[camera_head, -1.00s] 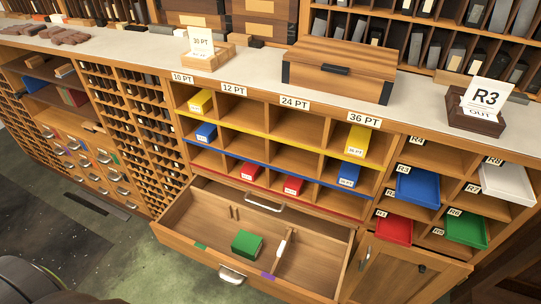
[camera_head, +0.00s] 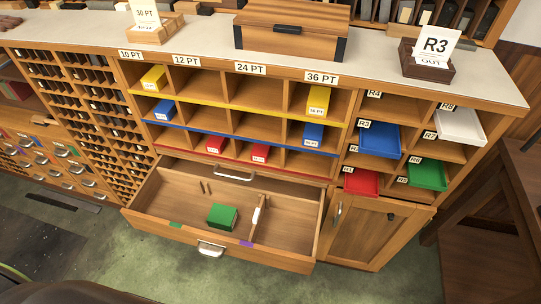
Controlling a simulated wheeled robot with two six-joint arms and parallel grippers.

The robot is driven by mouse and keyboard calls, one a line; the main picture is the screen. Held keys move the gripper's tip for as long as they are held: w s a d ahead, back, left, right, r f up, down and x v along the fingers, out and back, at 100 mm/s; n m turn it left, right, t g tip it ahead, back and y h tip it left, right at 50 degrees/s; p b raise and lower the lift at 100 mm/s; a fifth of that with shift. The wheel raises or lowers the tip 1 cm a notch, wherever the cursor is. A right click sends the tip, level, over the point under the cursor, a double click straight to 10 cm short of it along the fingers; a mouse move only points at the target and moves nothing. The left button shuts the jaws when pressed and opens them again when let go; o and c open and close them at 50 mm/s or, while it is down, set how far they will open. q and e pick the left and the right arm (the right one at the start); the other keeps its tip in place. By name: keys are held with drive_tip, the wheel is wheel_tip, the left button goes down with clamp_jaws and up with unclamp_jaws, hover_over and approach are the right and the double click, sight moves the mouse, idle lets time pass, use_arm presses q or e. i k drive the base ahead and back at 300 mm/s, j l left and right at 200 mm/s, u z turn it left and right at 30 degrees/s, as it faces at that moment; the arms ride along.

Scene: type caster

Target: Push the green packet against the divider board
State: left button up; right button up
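The green packet (camera_head: 222,216) lies on the floor of the open wooden drawer (camera_head: 170,205), near its front middle. The divider board (camera_head: 256,216) stands in the drawer just right of the packet, with a small gap between them. The board runs front to back and has a pale piece at its top. A green mark (camera_head: 176,225) and a purple mark (camera_head: 246,244) sit on the drawer's front edge. Neither of my grippers shows in the head view.
Above the drawer are compartments with yellow, blue and red packets. Coloured trays, such as the red tray (camera_head: 360,182), stick out at the right. A cupboard door (camera_head: 362,235) stands right of the drawer. Green floor (camera_head: 120,262) lies clear in front.

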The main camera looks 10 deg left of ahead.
sight(221, 218)
drive_tip(key=u, duration=0.9)
